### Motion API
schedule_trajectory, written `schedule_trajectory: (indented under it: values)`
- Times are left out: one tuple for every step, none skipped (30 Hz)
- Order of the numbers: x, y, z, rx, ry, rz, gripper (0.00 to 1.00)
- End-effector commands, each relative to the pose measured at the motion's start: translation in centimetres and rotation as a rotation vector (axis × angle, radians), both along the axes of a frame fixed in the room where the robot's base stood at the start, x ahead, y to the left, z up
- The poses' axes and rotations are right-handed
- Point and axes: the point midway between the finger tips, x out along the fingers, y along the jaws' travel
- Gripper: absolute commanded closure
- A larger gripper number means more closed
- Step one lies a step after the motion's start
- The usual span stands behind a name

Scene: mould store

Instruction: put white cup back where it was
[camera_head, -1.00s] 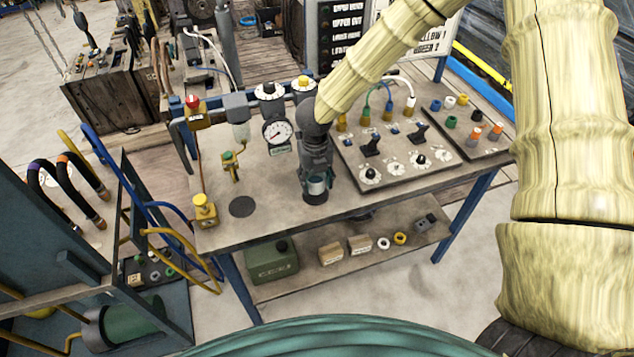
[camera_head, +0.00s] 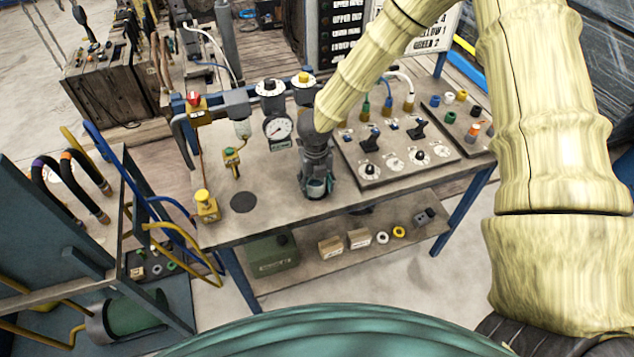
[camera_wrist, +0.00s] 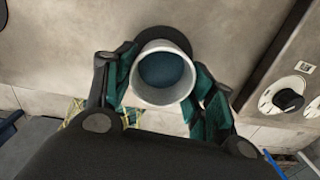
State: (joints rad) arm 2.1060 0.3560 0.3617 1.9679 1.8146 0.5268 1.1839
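The white cup (camera_wrist: 136,91) is upright between the fingers of my gripper (camera_wrist: 162,82) in the wrist view, its round mouth facing the camera and its inside dark blue. The teal finger pads lie against its left and right sides. In the head view the cup (camera_head: 317,187) shows low between the fingers of my gripper (camera_head: 318,184), over the workbench (camera_head: 275,215). A dark round spot (camera_wrist: 124,50) on the bench shows behind and partly under the cup. I cannot tell whether the cup's bottom touches it.
A second dark round spot (camera_head: 243,202) lies on bare bench to the left. A yellow-topped post (camera_head: 206,206) and a pressure gauge (camera_head: 279,129) stand nearby. A panel with knobs (camera_head: 395,160) is close on the right. The lower shelf (camera_head: 330,272) holds boxes and rings.

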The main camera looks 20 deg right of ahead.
Motion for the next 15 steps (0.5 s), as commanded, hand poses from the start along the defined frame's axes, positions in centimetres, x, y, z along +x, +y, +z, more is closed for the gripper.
schedule_trajectory:
  values:
    - [0.01, -0.01, 0.04, 0.000, 0.000, 0.000, 0.30]
    - [0.00, -0.01, 0.04, 0.000, 0.000, 0.000, 0.29]
    - [0.01, -0.02, 0.04, 0.000, 0.000, 0.000, 0.29]
    - [0.00, -0.02, 0.04, 0.000, 0.000, 0.000, 0.29]
    - [0.00, -0.02, 0.04, 0.000, 0.000, 0.000, 0.29]
    - [0.00, -0.02, 0.05, 0.000, 0.000, 0.000, 0.29]
    - [0.00, -0.02, 0.05, 0.000, 0.000, 0.000, 0.29]
    - [0.00, -0.03, 0.05, 0.000, 0.000, 0.000, 0.29]
    - [0.00, -0.03, 0.05, 0.000, 0.000, 0.000, 0.29]
    - [0.00, -0.03, 0.06, 0.000, 0.000, 0.000, 0.29]
    - [0.01, -0.03, 0.11, 0.000, 0.000, 0.000, 0.29]
    - [0.01, -0.02, 0.24, 0.000, 0.000, 0.000, 0.29]
    - [0.02, -0.02, 0.40, 0.000, -0.001, 0.000, 0.29]
    - [0.02, -0.03, 0.53, 0.000, -0.001, 0.000, 0.29]
    - [0.04, -0.02, 0.59, 0.000, -0.001, -0.001, 0.29]
